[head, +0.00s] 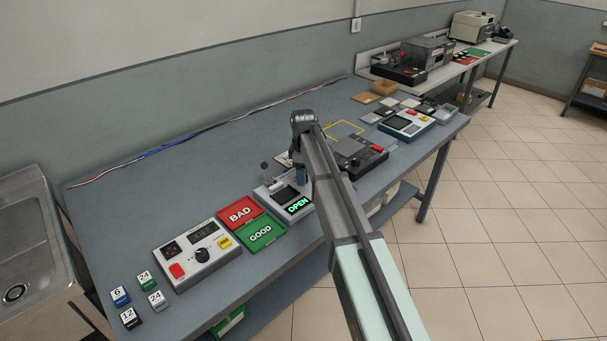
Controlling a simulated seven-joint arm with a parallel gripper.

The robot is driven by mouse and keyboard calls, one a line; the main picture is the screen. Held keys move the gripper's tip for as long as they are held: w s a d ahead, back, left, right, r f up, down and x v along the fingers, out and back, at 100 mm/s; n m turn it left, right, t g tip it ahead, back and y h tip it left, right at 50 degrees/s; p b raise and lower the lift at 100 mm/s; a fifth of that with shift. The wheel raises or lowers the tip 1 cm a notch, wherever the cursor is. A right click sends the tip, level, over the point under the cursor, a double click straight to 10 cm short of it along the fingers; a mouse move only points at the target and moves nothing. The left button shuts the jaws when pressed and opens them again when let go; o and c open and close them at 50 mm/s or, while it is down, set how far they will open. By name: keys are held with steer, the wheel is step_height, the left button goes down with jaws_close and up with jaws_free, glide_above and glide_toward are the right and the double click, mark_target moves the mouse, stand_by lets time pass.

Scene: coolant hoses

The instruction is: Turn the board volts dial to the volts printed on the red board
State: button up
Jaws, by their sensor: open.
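The dial (202,256) is a round black knob on the front of a pale control box (185,262) at the left front of the bench. Which way its pointer faces is too small to tell. The box has a dark display (204,232) with unreadable digits, a red button and a yellow button. My gripper (302,180) hangs over the tester marked OPEN, to the right of the dial and well apart from it. It is open, and my own arm partly hides it. I cannot make out a red board with printed volts.
Small blocks marked 6, 24, 12 and 24 (148,282) lie at the near left. Red BAD (240,214) and green GOOD (261,234) pads lie between the control box and the OPEN tester (271,205). More devices stand at right.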

steer(key=shift+f, duration=0.25)
steer(key=shift+c, duration=0.2)
steer(key=c, duration=1)
